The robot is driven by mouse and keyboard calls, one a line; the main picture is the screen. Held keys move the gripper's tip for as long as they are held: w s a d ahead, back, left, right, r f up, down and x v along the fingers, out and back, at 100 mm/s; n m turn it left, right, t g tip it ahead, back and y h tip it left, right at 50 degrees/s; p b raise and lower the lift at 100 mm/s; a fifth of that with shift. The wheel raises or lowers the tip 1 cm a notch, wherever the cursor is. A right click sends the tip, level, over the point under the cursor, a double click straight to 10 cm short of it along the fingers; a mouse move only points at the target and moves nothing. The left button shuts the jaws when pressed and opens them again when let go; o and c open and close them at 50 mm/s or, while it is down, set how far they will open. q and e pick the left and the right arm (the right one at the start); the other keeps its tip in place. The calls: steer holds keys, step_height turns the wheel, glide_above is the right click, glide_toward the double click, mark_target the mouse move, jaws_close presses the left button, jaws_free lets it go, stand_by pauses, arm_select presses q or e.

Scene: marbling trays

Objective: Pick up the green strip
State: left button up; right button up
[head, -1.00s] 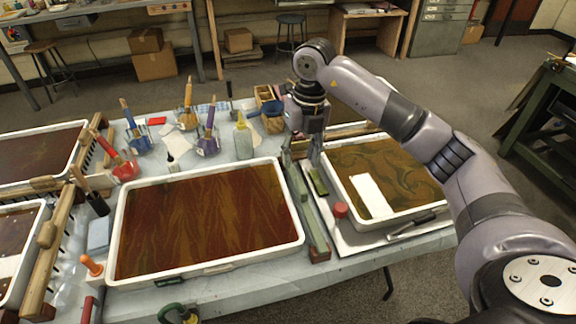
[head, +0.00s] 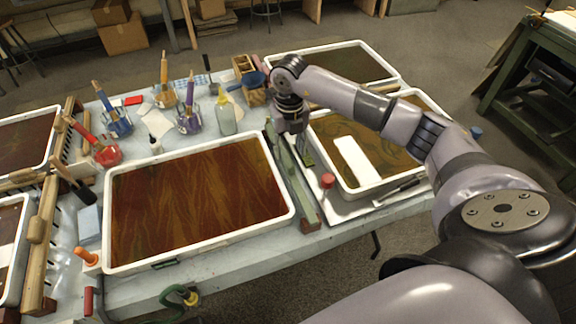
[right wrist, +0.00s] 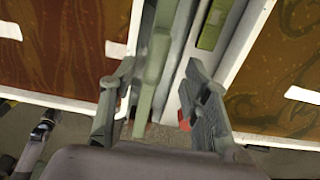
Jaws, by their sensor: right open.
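The green strip (head: 305,154) is a short bright green piece on the narrow ledge between the large red-brown tray and the right tray. In the right wrist view the green strip (right wrist: 212,25) lies at the top, right of centre and beyond my fingers. My right gripper (head: 295,136) is just above and beside it in the head view, pointing down and partly hiding that spot. In the right wrist view my right gripper (right wrist: 160,92) is open with nothing held, its fingers on either side of the long grey-green rail (right wrist: 154,65). My left gripper is not in view.
The red-brown tray (head: 284,170) lies left of the rail and the olive marbled tray (head: 332,170) lies right. A white sheet (head: 356,160) lies in the right tray. Bottles and brush jars stand behind.

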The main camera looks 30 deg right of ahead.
mark_target(288, 158)
steer(key=f, duration=0.1)
steer(key=f+p, duration=0.1)
steer(key=f, duration=0.3)
steer(key=shift+a+f, duration=0.15)
steer(key=shift+a, duration=0.1)
jaws_close()
